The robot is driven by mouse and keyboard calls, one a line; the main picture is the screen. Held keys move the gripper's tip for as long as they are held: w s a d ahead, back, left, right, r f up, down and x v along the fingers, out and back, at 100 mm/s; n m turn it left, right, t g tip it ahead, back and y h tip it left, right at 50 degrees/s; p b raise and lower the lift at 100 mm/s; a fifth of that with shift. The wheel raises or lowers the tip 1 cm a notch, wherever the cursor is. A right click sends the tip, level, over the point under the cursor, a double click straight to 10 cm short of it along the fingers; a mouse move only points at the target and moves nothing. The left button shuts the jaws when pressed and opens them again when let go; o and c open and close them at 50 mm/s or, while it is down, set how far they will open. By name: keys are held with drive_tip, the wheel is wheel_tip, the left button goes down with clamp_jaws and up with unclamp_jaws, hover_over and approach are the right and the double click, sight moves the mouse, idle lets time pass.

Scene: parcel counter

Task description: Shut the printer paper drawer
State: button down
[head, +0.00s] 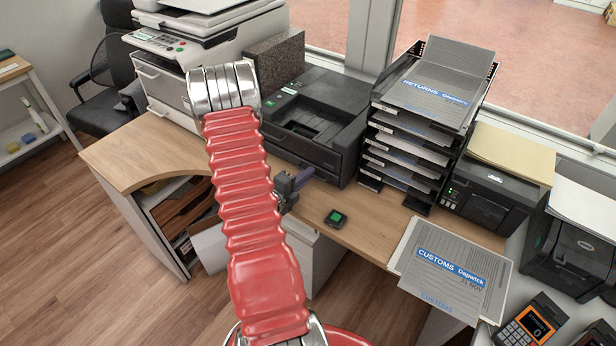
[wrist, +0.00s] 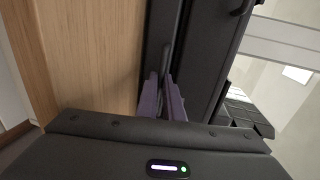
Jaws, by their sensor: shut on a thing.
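The black printer (head: 318,112) stands on the wooden desk, just beyond my gripper. Its low front, where the paper drawer (head: 302,150) sits, faces my gripper and is partly covered by my red arm. How far out the drawer stands is hard to tell. My gripper (head: 303,177) is low at the printer's front, with its purple fingers pointing at it. In the wrist view, my gripper (wrist: 163,92) is shut on a thin dark handle (wrist: 167,58) on the printer's dark front, close above the wooden desktop.
A small black device with a green screen (head: 335,217) lies on the desk (head: 372,232) to the right. A black tray stack (head: 412,135) stands right of the printer. A larger white printer (head: 165,82) stands at the left. Customs papers (head: 450,268) lie at the lower right.

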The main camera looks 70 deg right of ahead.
drive_tip(key=shift+s+f, duration=0.1)
drive_tip(key=c, duration=1.9)
unclamp_jaws()
drive_tip(key=v, duration=1.3)
drive_tip(key=shift+w+a, duration=0.2)
drive_tip(key=shift+a, duration=0.1)
